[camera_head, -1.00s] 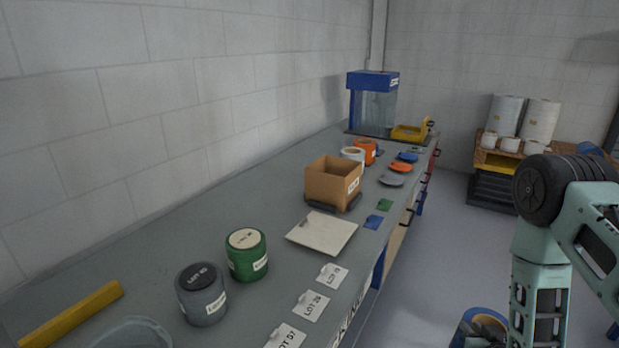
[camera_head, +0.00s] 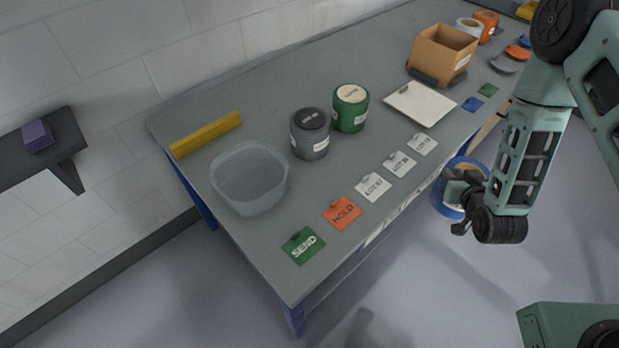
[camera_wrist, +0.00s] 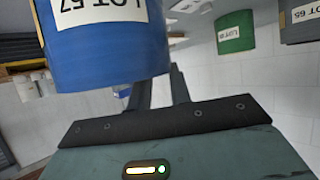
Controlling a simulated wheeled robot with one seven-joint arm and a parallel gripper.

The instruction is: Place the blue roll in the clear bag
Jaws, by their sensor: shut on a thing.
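The blue roll (camera_head: 440,194) is in my gripper (camera_head: 462,190), held off the front edge of the bench in the head view. In the wrist view the blue roll (camera_wrist: 105,50) fills the upper left, with a white label reading LOT 57. My gripper (camera_wrist: 160,92) is shut on it; the fingers are partly hidden behind the roll. The clear bag (camera_head: 250,178) is an open, see-through tub shape at the left end of the bench, well to the left of my gripper. It looks empty.
A grey roll (camera_head: 310,135) and a green roll (camera_head: 350,108) stand right of the bag. A yellow bar (camera_head: 206,134) lies behind it. Green SEND (camera_head: 303,246) and orange HOLD (camera_head: 342,212) cards and several white lot cards line the front edge. A cardboard box (camera_head: 443,55) stands farther right.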

